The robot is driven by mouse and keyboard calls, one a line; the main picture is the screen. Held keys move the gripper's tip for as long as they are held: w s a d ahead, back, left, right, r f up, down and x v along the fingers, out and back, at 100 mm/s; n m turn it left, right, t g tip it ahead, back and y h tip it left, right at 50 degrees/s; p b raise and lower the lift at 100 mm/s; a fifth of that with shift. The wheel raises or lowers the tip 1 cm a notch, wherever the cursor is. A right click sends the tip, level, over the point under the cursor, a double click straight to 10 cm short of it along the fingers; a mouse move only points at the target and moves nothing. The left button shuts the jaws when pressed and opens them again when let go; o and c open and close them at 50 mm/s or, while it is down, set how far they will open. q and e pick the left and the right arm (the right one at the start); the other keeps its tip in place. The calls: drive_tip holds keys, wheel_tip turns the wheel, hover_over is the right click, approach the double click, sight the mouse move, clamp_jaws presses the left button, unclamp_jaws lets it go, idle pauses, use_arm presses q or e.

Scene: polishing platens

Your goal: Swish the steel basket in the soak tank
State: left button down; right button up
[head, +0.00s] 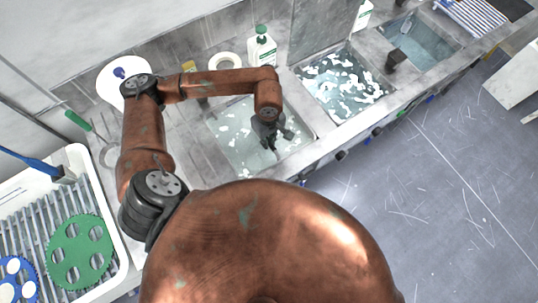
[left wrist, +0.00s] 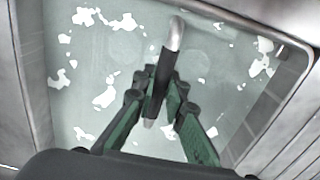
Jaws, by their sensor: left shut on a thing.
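My left gripper (head: 270,137) reaches down over the leftmost basin (head: 225,143), which holds pale grey-green water with white foam patches. In the left wrist view the dark green fingers of the left gripper (left wrist: 160,105) are closed around a bent steel handle with a black sleeve (left wrist: 168,62). The handle looks like that of the steel basket; the basket body cannot be made out under the gripper and in the cloudy water. The basin water (left wrist: 215,65) shows all around the handle. My right gripper is not in view.
A foamier basin (head: 343,85) and a clearer basin (head: 420,45) lie to the right along the counter. A green-and-white bottle (head: 262,48) and a white ring (head: 225,61) stand behind. A white tray (head: 118,245) with green (head: 80,252) and blue discs is at left.

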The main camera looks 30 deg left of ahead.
use_arm(q)
drive_tip(key=shift+r, duration=0.15)
drive_tip(key=shift+r+p, duration=1.9)
drive_tip(key=shift+r, duration=2.3)
wheel_tip(320, 180, up, 9)
drive_tip(key=p, duration=0.3)
drive_tip(key=shift+p, duration=0.35)
